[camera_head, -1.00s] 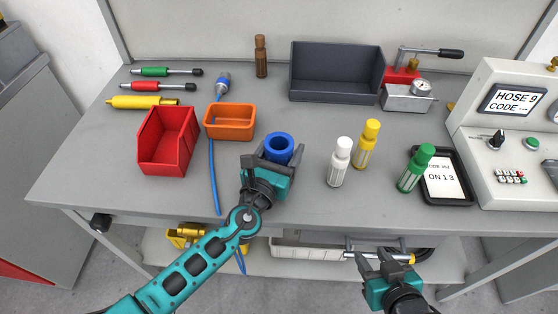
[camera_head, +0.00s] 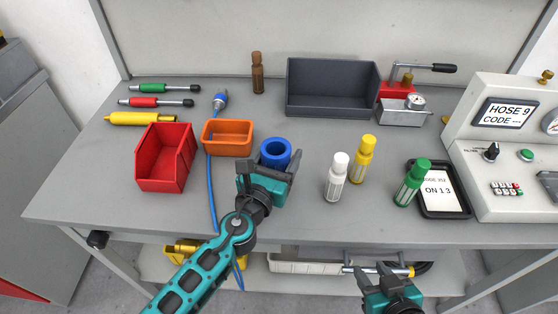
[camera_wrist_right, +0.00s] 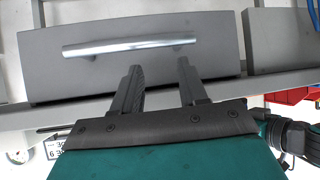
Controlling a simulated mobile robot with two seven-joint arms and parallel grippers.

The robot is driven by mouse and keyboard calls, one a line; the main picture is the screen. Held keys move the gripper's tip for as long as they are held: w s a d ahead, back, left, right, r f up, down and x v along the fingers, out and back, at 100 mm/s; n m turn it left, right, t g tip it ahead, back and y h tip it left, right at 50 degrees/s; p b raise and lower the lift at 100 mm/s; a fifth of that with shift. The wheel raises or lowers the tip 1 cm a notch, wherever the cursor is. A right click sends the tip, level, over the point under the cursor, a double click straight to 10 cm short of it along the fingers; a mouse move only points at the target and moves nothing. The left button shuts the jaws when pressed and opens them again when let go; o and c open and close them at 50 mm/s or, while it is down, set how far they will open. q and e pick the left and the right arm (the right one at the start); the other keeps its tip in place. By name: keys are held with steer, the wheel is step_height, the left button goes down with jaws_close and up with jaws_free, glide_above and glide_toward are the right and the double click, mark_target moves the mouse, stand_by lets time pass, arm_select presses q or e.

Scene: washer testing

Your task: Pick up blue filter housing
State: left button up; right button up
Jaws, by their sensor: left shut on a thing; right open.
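The blue filter housing (camera_head: 276,152) is a short blue ring-shaped cylinder with a dark hole in its top. It is upright at the middle of the grey workbench (camera_head: 300,222). My left gripper (camera_head: 274,166) is shut on it, with the fingers around its sides. I cannot tell whether its base touches the bench. My right gripper (camera_head: 379,274) is open and empty in front of the bench's front edge. In the right wrist view its two fingers (camera_wrist_right: 160,88) stand apart before a grey drawer with a metal handle (camera_wrist_right: 130,46).
Left of the housing are an orange bin (camera_head: 228,138) and a red bin (camera_head: 166,157). A blue hose (camera_head: 212,190) runs down beside them. White (camera_head: 336,178), yellow (camera_head: 362,160) and green (camera_head: 411,184) bottles stand to the right. A dark tray (camera_head: 332,88) is behind.

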arm_select(q)
step_height(320, 180, up, 17)
stand_by(0.7)
